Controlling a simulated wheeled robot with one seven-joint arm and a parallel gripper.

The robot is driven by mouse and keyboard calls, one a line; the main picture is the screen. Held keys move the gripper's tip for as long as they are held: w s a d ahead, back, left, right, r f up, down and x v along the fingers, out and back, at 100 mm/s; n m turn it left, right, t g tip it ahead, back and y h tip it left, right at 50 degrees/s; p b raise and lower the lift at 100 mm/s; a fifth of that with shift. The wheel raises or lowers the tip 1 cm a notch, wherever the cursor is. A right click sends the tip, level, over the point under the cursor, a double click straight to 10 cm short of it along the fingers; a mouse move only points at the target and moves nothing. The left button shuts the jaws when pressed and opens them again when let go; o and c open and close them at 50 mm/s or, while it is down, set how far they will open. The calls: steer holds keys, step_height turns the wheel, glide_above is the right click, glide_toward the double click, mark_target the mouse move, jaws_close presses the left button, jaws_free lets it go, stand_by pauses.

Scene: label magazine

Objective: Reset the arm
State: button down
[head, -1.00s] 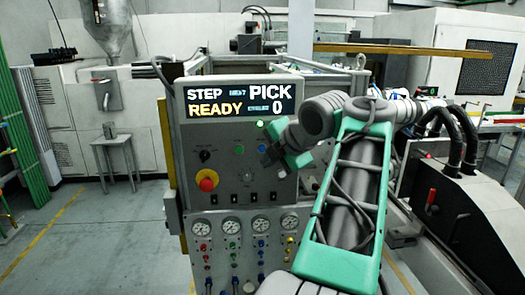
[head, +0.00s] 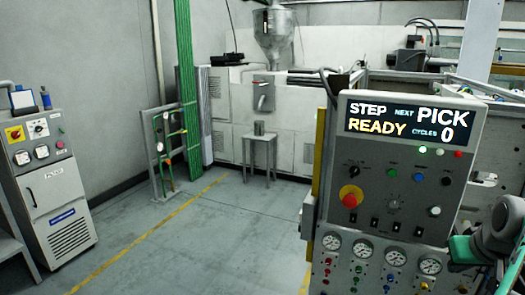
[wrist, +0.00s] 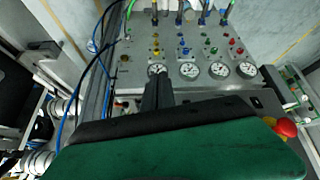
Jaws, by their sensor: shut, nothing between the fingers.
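My gripper (wrist: 158,92) shows in the wrist view as a dark, narrow pair of closed fingers with nothing between them, beyond its green housing (wrist: 180,150). The fingers point toward the row of gauges; I cannot tell any gap to the panel. In the head view only part of my green and grey arm (head: 495,235) shows at the lower right edge, in front of the panel's right side. The control panel (head: 370,180) has a screen (head: 410,124) reading STEP, NEXT PICK, READY, CYCLES 0. A green lamp is lit below it.
The panel has a red emergency knob (head: 350,196), also at the right of the wrist view (wrist: 286,127). Pressure gauges (head: 364,249) sit below. A grey cabinet (head: 50,190) stands left, a small stool (head: 260,150) farther back. The floor (head: 190,240) between is clear.

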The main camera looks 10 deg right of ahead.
steer(key=s+a+f+m+g+y, duration=0.1)
steer(key=s+a+f+g, duration=0.1)
steer(key=a+f, duration=0.6)
steer(key=s+a+f+m+g+y, duration=0.1)
steer(key=s+a+f+m+g, duration=0.15)
steer(key=a+f, duration=0.65)
steer(key=w+a+r+n, duration=0.1)
steer(key=a+n, duration=0.1)
steer(key=a, duration=0.4)
steer(key=w+a+r+n+t, duration=0.1)
steer(key=a+n, duration=0.2)
steer(key=a, duration=0.4)
steer(key=w+a+r+n+t+y, duration=0.1)
steer(key=a+r+n, duration=0.1)
steer(key=a, duration=0.4)
steer(key=shift+w+a+n, duration=0.4)
steer(key=shift+n, duration=0.05)
